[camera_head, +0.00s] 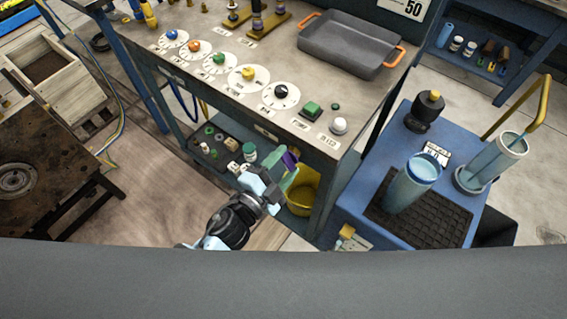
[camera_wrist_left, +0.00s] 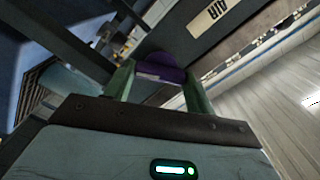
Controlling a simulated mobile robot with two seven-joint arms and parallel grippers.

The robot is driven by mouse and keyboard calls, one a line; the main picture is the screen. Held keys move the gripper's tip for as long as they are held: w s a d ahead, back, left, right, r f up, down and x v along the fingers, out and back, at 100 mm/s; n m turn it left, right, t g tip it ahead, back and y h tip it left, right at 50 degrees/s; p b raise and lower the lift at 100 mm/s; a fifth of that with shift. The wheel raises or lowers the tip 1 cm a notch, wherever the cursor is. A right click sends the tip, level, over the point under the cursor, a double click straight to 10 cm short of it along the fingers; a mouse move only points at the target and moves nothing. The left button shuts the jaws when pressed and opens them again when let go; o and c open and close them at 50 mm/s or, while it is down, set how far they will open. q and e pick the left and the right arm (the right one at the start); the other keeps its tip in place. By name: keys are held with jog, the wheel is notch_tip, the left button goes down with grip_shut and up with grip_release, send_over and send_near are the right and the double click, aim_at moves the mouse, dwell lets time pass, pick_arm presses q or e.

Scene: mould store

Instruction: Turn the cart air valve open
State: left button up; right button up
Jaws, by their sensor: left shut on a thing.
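A purple knob (camera_head: 290,159), which I take for the air valve, sits under the front edge of the grey bench (camera_head: 225,105). It also shows in the left wrist view (camera_wrist_left: 161,66), beside a label reading AIR (camera_wrist_left: 211,15), which is upside down there. My left gripper (camera_head: 287,170) reaches up from below, its green fingers on either side of the knob. In the left wrist view the left gripper (camera_wrist_left: 157,80) is shut on the knob. The fingers hide part of it, and I cannot tell how far it is turned. My right gripper is not in view.
A blue cart (camera_head: 350,205) with a glass cylinder (camera_head: 412,183) on a dark grate stands close at the right. A yellow bucket (camera_head: 303,190) is under the bench, beside a low shelf (camera_head: 195,145) with small parts. Several dials and a grey tray (camera_head: 350,45) are on top.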

pick_arm(q)
jog(key=m, duration=0.4)
jog(key=shift+f, duration=0.1)
jog(key=shift+m+b, duration=0.35)
jog(key=shift+m, duration=0.95)
jog(key=o, duration=1)
jog(key=v, duration=0.8)
jog(key=shift+b, duration=0.3)
